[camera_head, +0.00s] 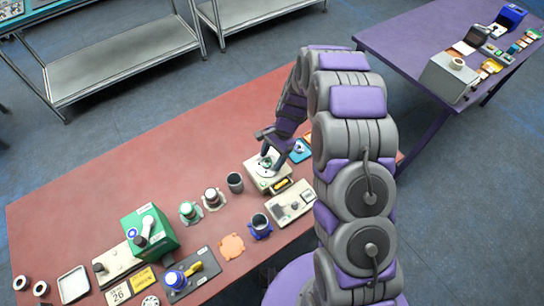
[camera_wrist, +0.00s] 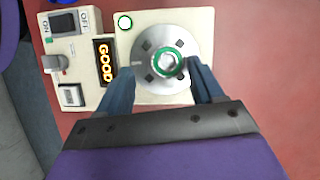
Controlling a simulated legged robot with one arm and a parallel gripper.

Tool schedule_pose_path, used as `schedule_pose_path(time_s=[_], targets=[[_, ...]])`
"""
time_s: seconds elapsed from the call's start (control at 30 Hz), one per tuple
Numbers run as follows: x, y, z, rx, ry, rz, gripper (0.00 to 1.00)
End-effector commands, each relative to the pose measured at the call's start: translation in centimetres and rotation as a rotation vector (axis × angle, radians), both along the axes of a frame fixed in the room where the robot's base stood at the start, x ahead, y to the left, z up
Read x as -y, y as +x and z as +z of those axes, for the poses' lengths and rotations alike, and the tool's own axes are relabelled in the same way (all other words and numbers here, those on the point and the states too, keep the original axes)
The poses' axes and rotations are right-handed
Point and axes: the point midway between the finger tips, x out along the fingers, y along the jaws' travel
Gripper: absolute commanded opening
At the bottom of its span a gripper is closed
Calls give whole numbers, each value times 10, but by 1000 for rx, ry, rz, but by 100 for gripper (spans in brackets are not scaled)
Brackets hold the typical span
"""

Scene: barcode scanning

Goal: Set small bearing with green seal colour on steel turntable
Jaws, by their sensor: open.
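The small bearing with a green seal (camera_wrist: 169,62) sits on the steel turntable (camera_wrist: 143,57), right of the disc's middle in the wrist view. Its ring is green around a pale grey centre. The turntable is on a cream station, which also shows in the head view (camera_head: 258,179). My gripper (camera_wrist: 163,72) is open, its blue-grey fingers spread either side of the bearing and apart from it. In the head view my gripper (camera_head: 268,153) is low over the station and partly hides the disc.
A lit GOOD display (camera_wrist: 105,62) and an ON/OFF switch (camera_wrist: 71,23) are left of the turntable. On the red table are a dark cup (camera_head: 235,183), a blue-based cup (camera_head: 260,226) and a green machine (camera_head: 150,232). The table's back left is clear.

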Motion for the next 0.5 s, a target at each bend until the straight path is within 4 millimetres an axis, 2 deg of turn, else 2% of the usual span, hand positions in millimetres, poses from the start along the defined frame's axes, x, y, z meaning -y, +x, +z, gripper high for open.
schedule_pose_path(time_s=[0.17,0.5], targets=[[3,6,24,6,-2,0,67],[30,24,89,5,3,-1,67]])
